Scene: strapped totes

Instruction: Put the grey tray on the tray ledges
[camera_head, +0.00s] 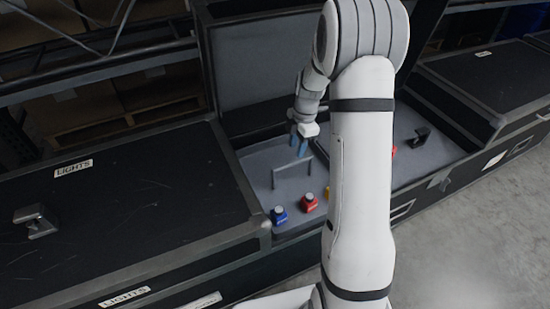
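The grey tray (262,172) sits in the open black case at the centre. A thin grey arched handle (291,170) stands up from it. A blue item (279,215), a red item (309,202) and a partly hidden yellow item (327,192) are along its near side. My gripper (302,144) points down just beyond the handle, its two blue fingers apart with nothing seen between them. I cannot tell how far above the tray it is. My white arm hides the tray's right part. I cannot make out the tray ledges.
The case's raised lid (265,55) stands behind the tray. A closed black case (120,205) marked LIGHTS is at left, another closed case (490,80) at right. Right of my arm, a grey surface (430,160) holds a black item (421,137). Bare floor (470,250) is at lower right.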

